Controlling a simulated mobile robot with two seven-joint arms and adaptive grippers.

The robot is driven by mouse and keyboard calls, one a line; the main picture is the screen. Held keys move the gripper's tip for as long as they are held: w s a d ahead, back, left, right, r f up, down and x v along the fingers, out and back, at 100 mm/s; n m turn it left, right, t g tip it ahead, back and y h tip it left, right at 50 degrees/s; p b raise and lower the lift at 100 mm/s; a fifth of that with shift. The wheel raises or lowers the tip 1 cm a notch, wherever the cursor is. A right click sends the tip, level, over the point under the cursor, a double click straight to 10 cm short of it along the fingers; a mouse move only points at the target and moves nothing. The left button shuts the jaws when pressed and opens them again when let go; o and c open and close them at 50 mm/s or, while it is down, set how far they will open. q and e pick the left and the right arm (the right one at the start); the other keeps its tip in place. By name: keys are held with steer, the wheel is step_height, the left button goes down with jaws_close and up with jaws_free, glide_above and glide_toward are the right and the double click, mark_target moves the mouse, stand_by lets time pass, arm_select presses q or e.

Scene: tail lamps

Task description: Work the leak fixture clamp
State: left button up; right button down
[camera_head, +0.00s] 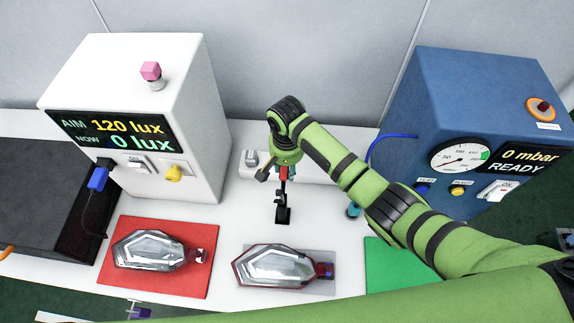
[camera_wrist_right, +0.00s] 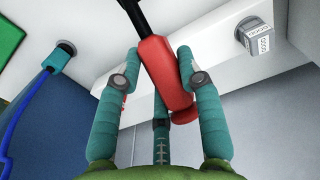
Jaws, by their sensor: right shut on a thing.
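My right gripper (camera_head: 284,172) comes down from above onto the red handle of the leak fixture clamp and is shut on it. In the right wrist view the red handle (camera_wrist_right: 163,75) lies tilted between the teal fingers of my right gripper (camera_wrist_right: 160,60). The handle's black lever (camera_wrist_right: 131,12) runs out past the fingertips. The clamp's black base (camera_head: 283,215) stands on the white bench, behind a clear tail lamp with a dark red rim (camera_head: 272,266). That lamp lies on a grey plate (camera_head: 320,288). My left gripper is out of view.
A second clear lamp (camera_head: 150,250) lies on a red mat (camera_head: 120,283). A white lux tester (camera_head: 190,90) stands left, reading 0 lux. A blue leak tester (camera_head: 430,100) stands right, reading 0 mbar READY. A green mat (camera_head: 385,262) lies partly behind my arm.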

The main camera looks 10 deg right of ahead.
steer(key=shift+s+a+r+t+h, duration=0.15)
steer(key=shift+s+r+t, duration=0.3)
steer(key=shift+t, duration=0.55)
steer(key=shift+s+d+r+t+h, duration=0.1)
steer(key=shift+s+r+t+h, duration=0.25)
steer(key=shift+t, duration=0.65)
steer(key=shift+s, duration=0.1)
steer(key=c, duration=0.8)
jaws_free()
steer(key=shift+v, duration=6)
